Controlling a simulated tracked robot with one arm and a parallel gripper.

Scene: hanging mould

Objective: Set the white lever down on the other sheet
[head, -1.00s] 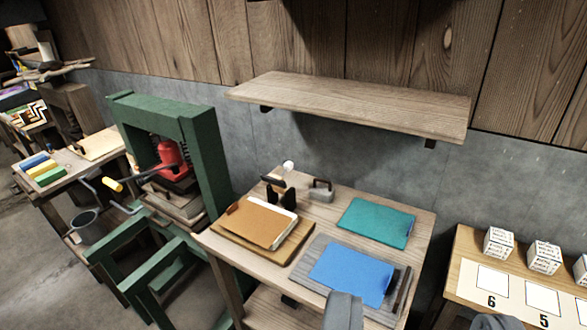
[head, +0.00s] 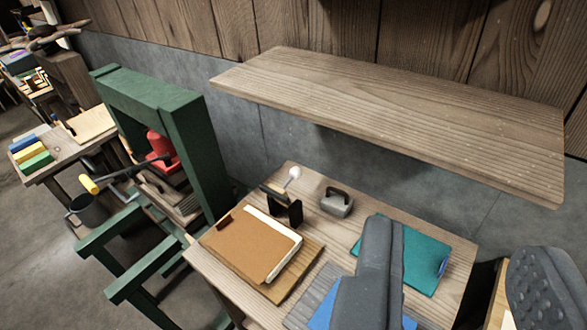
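A thin lever with a white round knob (head: 293,173) rises from a small black stand (head: 284,208) at the back left of the wooden table (head: 205,262). A teal sheet (head: 427,262) lies at the back right of the table. A blue sheet (head: 322,317) lies in front on a grey board (head: 308,297), mostly hidden by a finger. My gripper (head: 458,240) is open and empty, its dark grey fingers wide apart. The left finger covers part of both sheets; the right one is at the right edge of the view.
A brown folder (head: 245,245) with a cream edge lies on a wooden board at the table's left. A grey handled block (head: 337,204) stands at the back. A wooden shelf (head: 390,115) overhangs the table. A green press (head: 183,120) stands left.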

